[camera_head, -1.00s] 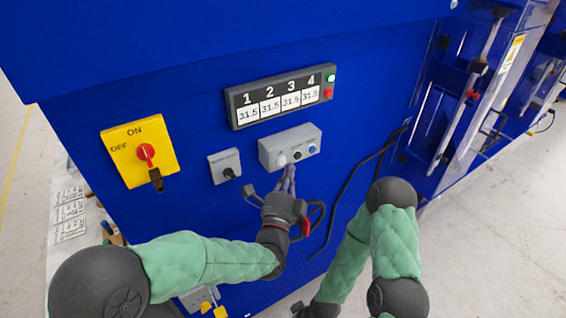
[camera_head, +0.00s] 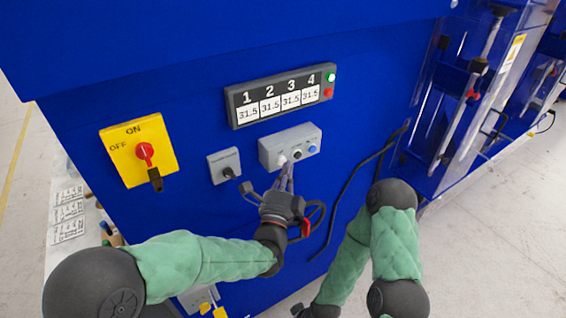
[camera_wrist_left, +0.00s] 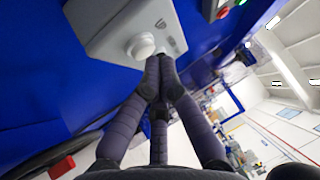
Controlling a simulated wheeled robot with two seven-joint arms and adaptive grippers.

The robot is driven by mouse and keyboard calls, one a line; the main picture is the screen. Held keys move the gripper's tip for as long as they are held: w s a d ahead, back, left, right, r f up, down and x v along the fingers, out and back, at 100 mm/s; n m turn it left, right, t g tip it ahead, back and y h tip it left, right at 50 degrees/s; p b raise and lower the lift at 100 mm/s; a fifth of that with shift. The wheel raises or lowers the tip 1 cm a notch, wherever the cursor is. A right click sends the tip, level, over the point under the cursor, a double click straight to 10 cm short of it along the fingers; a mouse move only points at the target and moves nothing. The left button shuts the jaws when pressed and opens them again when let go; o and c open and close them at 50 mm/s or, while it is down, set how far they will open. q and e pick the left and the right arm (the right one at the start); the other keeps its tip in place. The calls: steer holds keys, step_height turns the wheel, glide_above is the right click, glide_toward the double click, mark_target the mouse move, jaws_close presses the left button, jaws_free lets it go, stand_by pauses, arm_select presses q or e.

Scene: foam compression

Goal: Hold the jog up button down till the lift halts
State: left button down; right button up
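The grey button box (camera_head: 268,148) on the blue machine front carries a white button (camera_head: 282,160), a black button (camera_head: 298,154) and a blue button (camera_head: 312,149). My left gripper (camera_head: 288,168) is in front of the box, its fingertips just below the white and black buttons. In the left wrist view the white button (camera_wrist_left: 140,46) stands out from the box, and the left fingertips (camera_wrist_left: 159,68) are together beside it, with nothing between them. I cannot tell whether they touch a button. My right arm hangs at the lower right; its hand is mostly cut off and its fingers are unclear.
The display panel (camera_head: 234,112) reads 31.5 under all four numbers, with a green lamp (camera_head: 331,77) lit above a red one. A yellow ON/OFF switch (camera_head: 139,150) and a small grey switch box (camera_head: 224,165) are to the left. A black cable (camera_head: 345,190) runs down the right.

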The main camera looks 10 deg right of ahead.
arm_select(q)
steer(key=shift+w+a, duration=0.15)
steer(key=shift+w, duration=0.25)
stand_by(2.1)
steer(key=shift+s+b, duration=0.2)
steer(key=shift+b, duration=0.1)
stand_by(3.0)
steer(key=shift+s+d, duration=0.3)
steer(key=shift+s, duration=0.3)
steer(key=s, duration=0.1)
steer(key=s+d, duration=0.1)
steer(key=s, duration=0.2)
steer(key=shift+s+d, duration=0.35)
stand_by(0.5)
